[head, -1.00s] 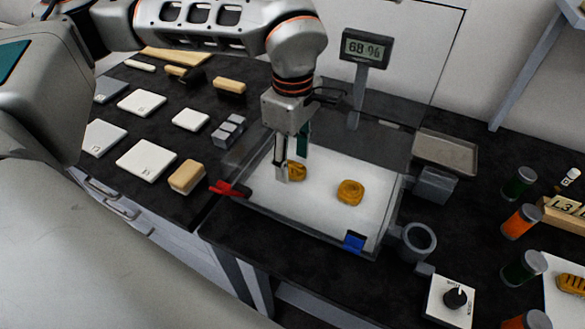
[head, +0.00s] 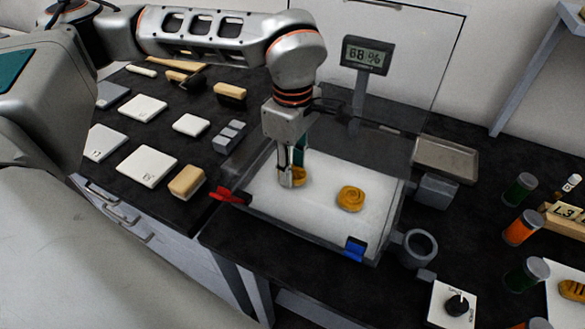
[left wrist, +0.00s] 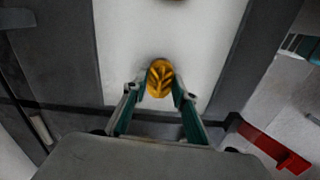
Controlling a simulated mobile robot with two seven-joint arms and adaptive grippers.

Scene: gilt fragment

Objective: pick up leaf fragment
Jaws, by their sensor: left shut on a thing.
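The leaf fragment (left wrist: 160,76) is a small golden oval with raised leaf veins, seen in the left wrist view between the fingertips. In the head view the fragment (head: 299,176) is partly hidden behind a finger. My left gripper (head: 292,178) points down and is shut on it, at or close to the white surface; the exact gap cannot be told. In the left wrist view both fingertips of the gripper (left wrist: 160,92) meet its sides. A second golden piece (head: 351,198), rounder, lies to the right on the white surface (head: 318,207). My right gripper is not in view.
The white surface lies in a low, clear-walled chamber with a red clamp (head: 229,195) and a blue clamp (head: 355,247). A display (head: 366,55) reading 68 % stands behind. Jars, including an orange one (head: 522,225), stand right; white tiles (head: 147,165) lie left.

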